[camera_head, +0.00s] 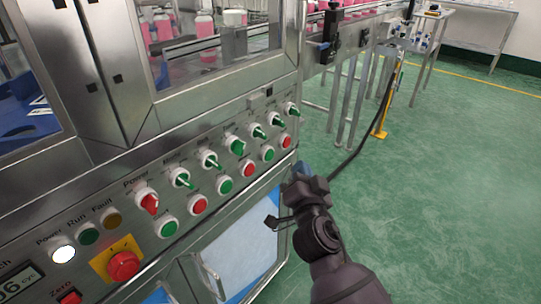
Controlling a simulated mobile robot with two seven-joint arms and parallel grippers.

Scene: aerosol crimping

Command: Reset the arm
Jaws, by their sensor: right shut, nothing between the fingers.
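My right arm comes in from the lower right. My right gripper (301,170) is at its upper end, shut and empty, in front of the right end of the machine's control panel (215,130). It appears apart from the panel's knobs and buttons, though the exact gap cannot be told. A dark bracket sticks out to the left of my wrist. My left gripper and left arm are out of view.
The panel carries a red power knob (148,202), several green knobs and buttons, and a red emergency stop (123,264) on a yellow plate. A conveyor (365,22) with pink bottles runs behind. The green floor (450,180) at right is open, with a black cable near the machine.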

